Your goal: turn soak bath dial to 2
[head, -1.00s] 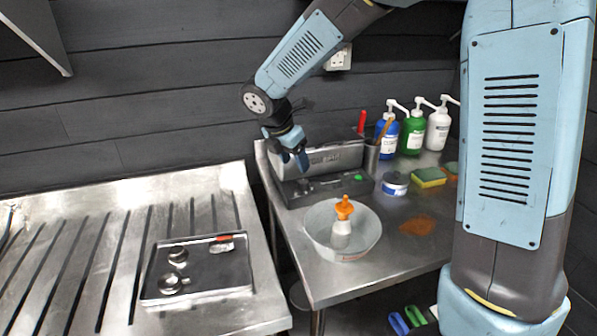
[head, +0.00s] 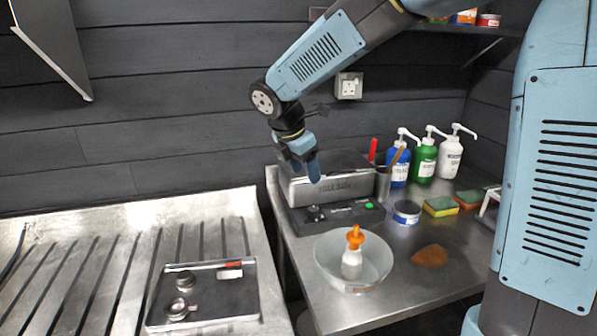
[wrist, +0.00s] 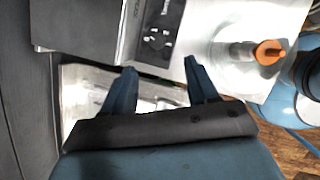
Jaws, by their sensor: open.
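The soak bath (head: 332,186) is a grey metal box with a dark front panel at the back of the right-hand steel table. Its black dial (head: 314,212) is on the left of that panel, and a green button (head: 369,205) is on the right. The dial also shows in the wrist view (wrist: 155,42); its setting is too small to read. My gripper (head: 302,180) is above the bath's left front, higher than the dial and apart from it. In the wrist view my gripper (wrist: 160,75) is open, with nothing between its two blue fingers.
A glass bowl (head: 328,262) holding an orange-topped bottle (head: 352,256) stands in front of the bath. A tape roll (head: 406,212), sponges (head: 440,206) and several pump bottles (head: 424,158) are to the right. A tray (head: 222,302) with metal parts lies on the ribbed left table.

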